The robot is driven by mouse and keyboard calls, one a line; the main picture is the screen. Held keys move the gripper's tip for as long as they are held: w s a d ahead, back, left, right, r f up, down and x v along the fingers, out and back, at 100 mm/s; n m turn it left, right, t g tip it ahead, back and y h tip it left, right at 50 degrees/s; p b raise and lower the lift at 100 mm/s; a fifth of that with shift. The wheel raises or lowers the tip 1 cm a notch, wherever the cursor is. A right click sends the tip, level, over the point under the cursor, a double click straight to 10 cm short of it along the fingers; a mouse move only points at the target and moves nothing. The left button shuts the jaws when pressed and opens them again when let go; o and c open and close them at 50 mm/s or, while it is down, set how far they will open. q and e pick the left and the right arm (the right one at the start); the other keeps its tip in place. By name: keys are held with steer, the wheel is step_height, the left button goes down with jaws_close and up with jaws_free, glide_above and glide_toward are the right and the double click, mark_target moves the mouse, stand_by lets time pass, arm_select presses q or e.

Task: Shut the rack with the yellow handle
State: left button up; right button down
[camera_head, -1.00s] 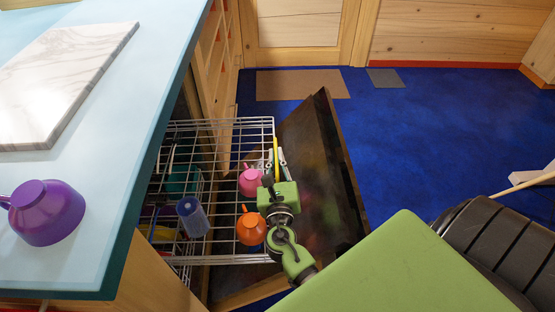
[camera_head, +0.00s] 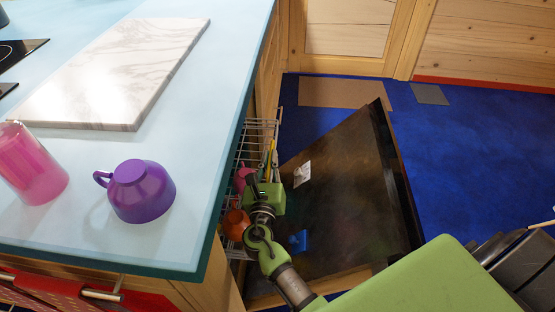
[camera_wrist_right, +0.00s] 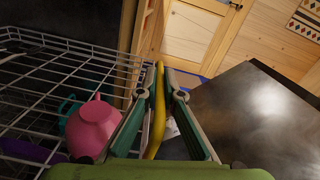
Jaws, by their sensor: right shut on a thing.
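The wire rack (camera_head: 264,124) sticks out a little from under the counter edge; most of it is hidden below the counter in the head view. The rack's grid also shows at left in the right wrist view (camera_wrist_right: 70,56). The yellow handle (camera_wrist_right: 157,120) stands upright along the rack's outer edge, between the fingers of my right gripper (camera_wrist_right: 166,80). My right gripper (camera_head: 270,168) is shut on this handle. A pink cup (camera_wrist_right: 92,125) and an orange cup (camera_head: 236,223) are in the rack. My left gripper is out of view.
The dark dishwasher door (camera_head: 345,190) lies open below the rack, with a white label (camera_head: 302,174) and a blue piece (camera_head: 299,241) on it. The counter holds a purple cup (camera_head: 140,192), a pink tumbler (camera_head: 32,165) and a marble board (camera_head: 120,75).

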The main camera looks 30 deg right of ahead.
steer(key=shift+a, duration=0.1)
steer(key=c, duration=2.2)
jaws_free()
steer(key=v, duration=1.2)
steer(key=shift+f, duration=0.1)
